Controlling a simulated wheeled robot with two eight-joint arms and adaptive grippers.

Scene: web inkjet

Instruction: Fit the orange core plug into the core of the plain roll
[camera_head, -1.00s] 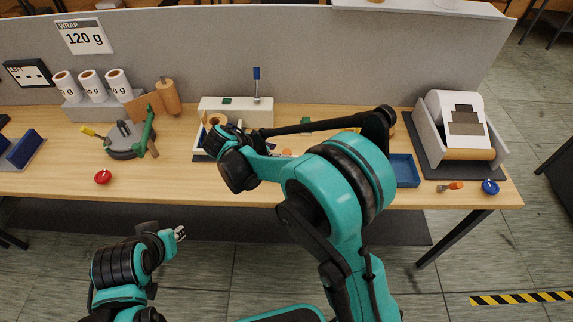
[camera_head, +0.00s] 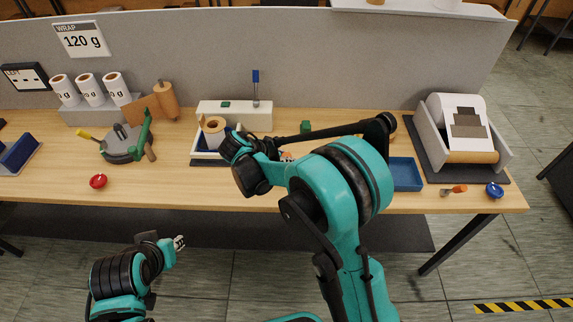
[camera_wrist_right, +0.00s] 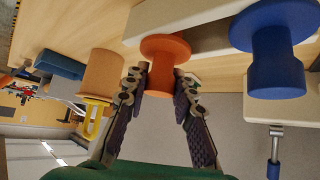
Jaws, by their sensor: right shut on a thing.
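The orange core plug (camera_wrist_right: 166,48), a flanged spool shape, sits between the fingers of my right gripper (camera_wrist_right: 162,80) in the right wrist view. The gripper is shut on its narrow stem. In the head view my right gripper's fingers are hidden behind its dark wrist, over the middle of the table. A plain tan roll (camera_head: 214,131) stands in a white-edged tray just left of that wrist. A tan roll (camera_wrist_right: 102,73) also shows left of the plug in the right wrist view, apart from it. My left gripper (camera_head: 180,241) is low in front of the table; its jaws are too small to judge.
A blue plug (camera_wrist_right: 275,55) is right of the orange one in the right wrist view. A blue tray (camera_head: 406,174), a printer-like machine (camera_head: 462,130), a red knob (camera_head: 98,181) and a grey round device (camera_head: 124,145) stand on the table.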

